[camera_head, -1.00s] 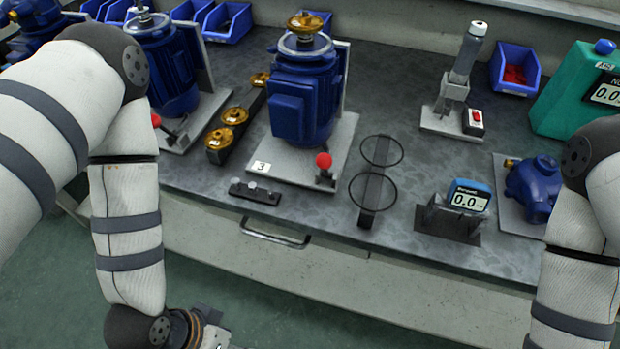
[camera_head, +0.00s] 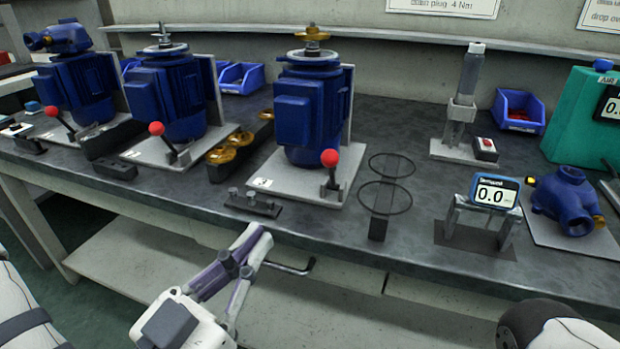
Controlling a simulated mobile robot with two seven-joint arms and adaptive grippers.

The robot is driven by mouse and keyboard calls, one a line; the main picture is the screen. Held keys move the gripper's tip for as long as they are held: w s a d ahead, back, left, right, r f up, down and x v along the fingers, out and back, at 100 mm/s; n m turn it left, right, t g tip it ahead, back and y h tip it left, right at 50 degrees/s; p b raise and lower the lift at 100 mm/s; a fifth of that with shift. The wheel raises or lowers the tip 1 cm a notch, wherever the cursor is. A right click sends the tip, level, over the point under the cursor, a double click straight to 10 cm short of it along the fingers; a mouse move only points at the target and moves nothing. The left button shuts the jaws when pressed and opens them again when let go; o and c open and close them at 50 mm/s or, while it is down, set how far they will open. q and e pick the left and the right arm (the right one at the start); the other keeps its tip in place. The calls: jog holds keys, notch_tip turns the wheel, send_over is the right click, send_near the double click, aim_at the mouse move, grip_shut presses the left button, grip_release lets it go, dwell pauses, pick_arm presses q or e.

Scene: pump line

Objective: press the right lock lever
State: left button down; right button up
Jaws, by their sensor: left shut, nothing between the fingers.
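The right lock lever (camera_head: 331,182) has a red ball knob (camera_head: 329,158) and stands upright at the front right of the base plate (camera_head: 290,186) of the rightmost blue pump motor (camera_head: 308,110). My left gripper (camera_head: 257,236) is shut and empty. Its fingers point up and away at the bench's front edge, below and left of the lever and apart from it. My right gripper is out of view; only part of my right arm shows at the bottom right.
Two more motors with red-knobbed levers (camera_head: 157,129) (camera_head: 56,112) stand to the left. A dark block with pegs (camera_head: 252,204) lies before the plate. A ring stand (camera_head: 379,228) and gauge (camera_head: 495,192) are right of it. A drawer handle (camera_head: 290,268) is below the edge.

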pick_arm(q)
jog(key=b, duration=0.6)
send_near(323, 162)
jog(key=x, duration=0.7)
jog(key=shift+b, duration=0.4)
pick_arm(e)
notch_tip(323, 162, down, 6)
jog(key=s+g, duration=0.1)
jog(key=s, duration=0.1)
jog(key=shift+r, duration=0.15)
